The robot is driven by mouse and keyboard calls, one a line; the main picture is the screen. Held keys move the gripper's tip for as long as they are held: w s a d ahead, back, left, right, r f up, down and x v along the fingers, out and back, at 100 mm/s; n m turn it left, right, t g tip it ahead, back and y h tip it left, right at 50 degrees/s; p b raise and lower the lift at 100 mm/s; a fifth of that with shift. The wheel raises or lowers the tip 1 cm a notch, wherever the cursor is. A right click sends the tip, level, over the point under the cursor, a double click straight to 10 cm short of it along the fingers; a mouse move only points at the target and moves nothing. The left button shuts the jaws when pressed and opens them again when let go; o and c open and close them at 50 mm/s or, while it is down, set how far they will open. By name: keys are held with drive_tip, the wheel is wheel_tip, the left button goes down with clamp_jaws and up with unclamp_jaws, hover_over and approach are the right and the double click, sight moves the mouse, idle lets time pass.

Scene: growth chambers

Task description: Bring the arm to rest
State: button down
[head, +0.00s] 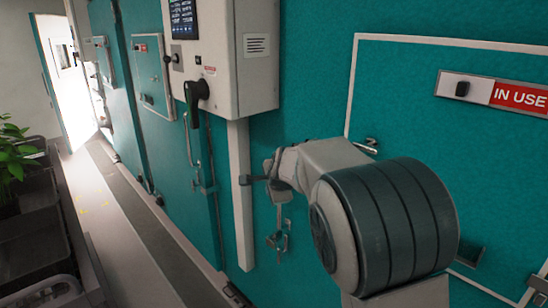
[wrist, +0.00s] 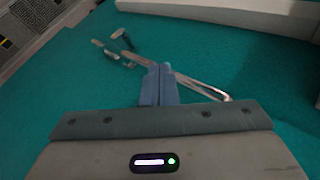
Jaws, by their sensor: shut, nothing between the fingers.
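My arm reaches in from the lower right of the head view, in front of the teal chamber wall (head: 312,70). My gripper (wrist: 158,68) shows in the wrist view with its two blue-grey fingers closed together and nothing between them. A thin metal handle (wrist: 197,84) on the teal surface lies behind and beside the fingertips. I cannot tell whether the fingers touch it. In the head view the gripper is small and mostly hidden by the wrist links.
A pale control box (head: 240,60) with a screen and a dark lever (head: 195,92) hangs left of my arm, above a pale vertical post (head: 239,200). A metal latch (head: 279,240) sits below the gripper. An "IN USE" sign (head: 515,95) is at right. Dark crates (head: 30,235) stand at left.

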drive_tip(key=s+d+f+n+g+h, duration=0.1)
drive_tip(key=s+d+n, duration=0.3)
drive_tip(key=s, duration=0.8)
drive_tip(key=s+d+f+n+g+h, duration=0.1)
drive_tip(key=s+d+n+g, duration=0.1)
drive_tip(key=s+d+n, duration=0.3)
drive_tip(key=s+d+f+n+g, duration=0.1)
drive_tip(key=s+d+n, duration=0.3)
drive_tip(key=s+d, duration=0.5)
drive_tip(key=s, duration=1)
drive_tip(key=shift+s+d+f+n+g+h+b, duration=0.2)
drive_tip(key=shift+d+n+g+h+b, duration=0.1)
drive_tip(key=shift+h+b, duration=0.1)
